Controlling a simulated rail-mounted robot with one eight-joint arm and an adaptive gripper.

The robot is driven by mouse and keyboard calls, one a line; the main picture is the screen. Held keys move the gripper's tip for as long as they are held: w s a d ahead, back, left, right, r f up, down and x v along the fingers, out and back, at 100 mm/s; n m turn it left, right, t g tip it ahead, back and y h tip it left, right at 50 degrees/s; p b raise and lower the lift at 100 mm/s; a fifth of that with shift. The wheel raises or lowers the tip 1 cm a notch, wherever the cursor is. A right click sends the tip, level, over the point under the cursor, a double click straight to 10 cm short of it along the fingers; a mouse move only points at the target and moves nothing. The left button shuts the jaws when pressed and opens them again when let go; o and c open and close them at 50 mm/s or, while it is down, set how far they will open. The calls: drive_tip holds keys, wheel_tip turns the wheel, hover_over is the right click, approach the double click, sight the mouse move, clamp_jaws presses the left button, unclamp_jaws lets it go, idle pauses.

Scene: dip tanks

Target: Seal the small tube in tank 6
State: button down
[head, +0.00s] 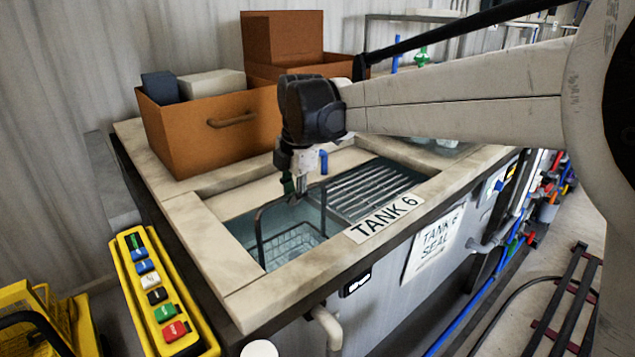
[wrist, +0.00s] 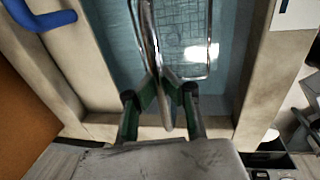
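Tank 6 (head: 377,217) is an open, pale-rimmed tank with a "TANK 6" label. A wire basket (head: 292,246) with a tall metal handle hangs down in its front part; its mesh also shows in the wrist view (wrist: 185,38). My gripper (head: 296,196) is above the basket at the top of its handle. In the wrist view, the green-padded fingers (wrist: 161,88) close from both sides on the metal handle. I cannot make out a small tube in either view.
A slatted rack (head: 375,188) lies behind the basket in the tank. An orange bin (head: 200,137) with boxes stands on the rim at the left. A yellow button panel (head: 160,295) stands at the front left. A "TANK 6 SEAL" sign (head: 434,245) hangs on the tank's front side.

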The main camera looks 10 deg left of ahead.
wheel_tip(320, 180, up, 22)
drive_tip(key=p, duration=1.2)
drive_tip(key=shift+f+p, duration=0.25)
drive_tip(key=shift+p, duration=0.05)
